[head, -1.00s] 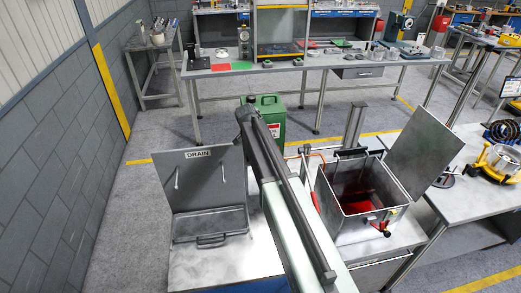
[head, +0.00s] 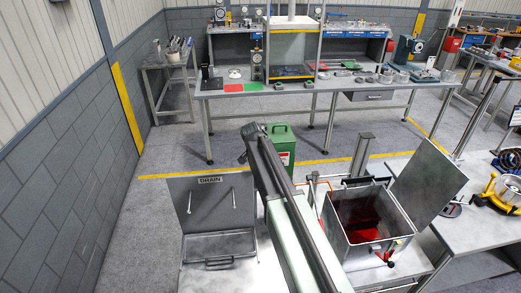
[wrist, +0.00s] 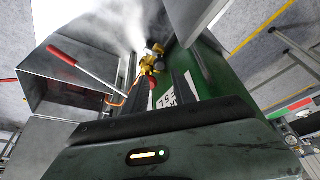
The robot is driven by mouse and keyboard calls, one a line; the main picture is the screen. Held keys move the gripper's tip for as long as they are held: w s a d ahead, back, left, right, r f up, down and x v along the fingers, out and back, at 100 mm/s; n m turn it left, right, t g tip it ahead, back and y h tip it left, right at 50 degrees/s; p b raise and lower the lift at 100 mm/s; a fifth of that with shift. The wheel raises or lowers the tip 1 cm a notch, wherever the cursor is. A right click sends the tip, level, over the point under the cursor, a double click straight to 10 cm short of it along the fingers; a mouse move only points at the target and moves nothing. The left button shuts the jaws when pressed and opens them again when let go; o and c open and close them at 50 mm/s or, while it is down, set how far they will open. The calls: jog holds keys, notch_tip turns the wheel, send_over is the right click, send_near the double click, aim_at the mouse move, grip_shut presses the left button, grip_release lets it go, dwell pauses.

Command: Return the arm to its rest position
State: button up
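My arm runs from the bottom of the head view up to its end beside the green canister (head: 281,145); the gripper's fingers cannot be made out there. In the wrist view, my dark housing with a small lit indicator fills the bottom. A green body with a partly covered white label (wrist: 170,97) shows beyond it. My gripper's opening is not clear, and I see nothing plainly held.
The steel tank (head: 340,222) with red inside has its lid raised at right. The DRAIN panel (head: 210,207) stands upright at left. A long workbench (head: 225,91) crosses the back. A yellow-and-silver part (head: 502,190) sits on the right table. Grey floor lies open at left.

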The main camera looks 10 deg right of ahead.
jog(key=s+d+f+n+g+y+b, duration=0.1)
jog(key=s+f+n+b, duration=0.3)
jog(key=s+f+b, duration=0.4)
jog(key=s+d+f+n+g+y+b, duration=0.1)
jog(key=s+f+n+b, duration=0.4)
jog(key=s, duration=1.3)
notch_tip(320, 180, down, 6)
jog(key=g+y+b, duration=0.1)
jog(key=b, duration=0.3)
jog(key=shift+s, duration=0.35)
